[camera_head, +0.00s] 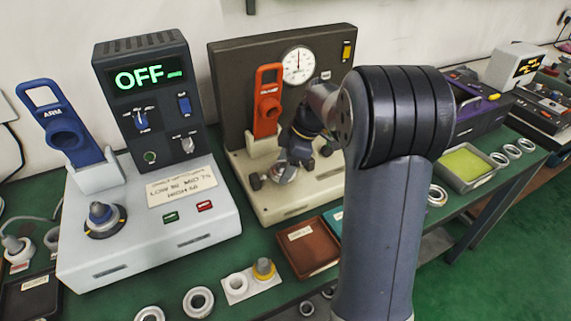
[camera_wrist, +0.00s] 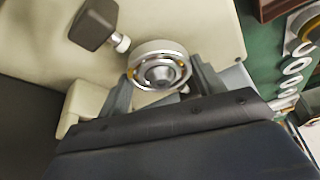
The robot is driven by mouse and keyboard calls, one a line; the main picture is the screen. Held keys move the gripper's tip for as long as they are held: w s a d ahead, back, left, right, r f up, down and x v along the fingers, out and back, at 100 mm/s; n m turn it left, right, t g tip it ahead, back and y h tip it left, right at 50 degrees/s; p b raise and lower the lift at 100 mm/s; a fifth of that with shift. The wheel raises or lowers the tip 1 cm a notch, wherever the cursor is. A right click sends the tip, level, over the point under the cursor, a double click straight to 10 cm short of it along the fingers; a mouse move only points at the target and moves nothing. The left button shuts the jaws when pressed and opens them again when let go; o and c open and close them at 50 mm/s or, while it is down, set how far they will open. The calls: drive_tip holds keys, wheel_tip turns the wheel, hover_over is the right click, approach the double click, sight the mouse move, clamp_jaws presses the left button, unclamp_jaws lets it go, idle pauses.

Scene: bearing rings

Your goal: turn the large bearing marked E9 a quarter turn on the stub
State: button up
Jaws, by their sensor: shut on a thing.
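A large metal bearing (camera_wrist: 157,51) sits between my gripper's two fingers (camera_wrist: 160,78) in the wrist view, at the beige machine. Its outer ring is silver, with a yellowish band inside. A rounded grey stub end (camera_wrist: 160,74) shows in its middle. My gripper is shut on the bearing, one finger on each side. In the head view the bearing (camera_head: 285,173) shows small below my gripper (camera_head: 292,162), at the front of the machine (camera_head: 262,200). I cannot read an E9 mark in either view.
A dark knob (camera_wrist: 94,24) sticks out close to the bearing. A red tool (camera_head: 267,100) stands on the machine, and a gauge (camera_head: 298,65) is on its dark panel. A brown tray (camera_head: 308,248) lies in front. A grey control unit (camera_head: 150,215) reading OFF stands left.

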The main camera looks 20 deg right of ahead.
drive_tip(key=o, duration=1.4)
drive_tip(key=shift+f, duration=0.1)
drive_tip(key=p+v, duration=0.1)
drive_tip(key=v, duration=1)
drive_tip(key=shift+f, duration=0.1)
drive_tip(key=b+x, duration=0.1)
drive_tip(key=x, duration=1)
drive_tip(key=shift+m, duration=0.6)
drive_tip(key=shift+r, duration=0.2)
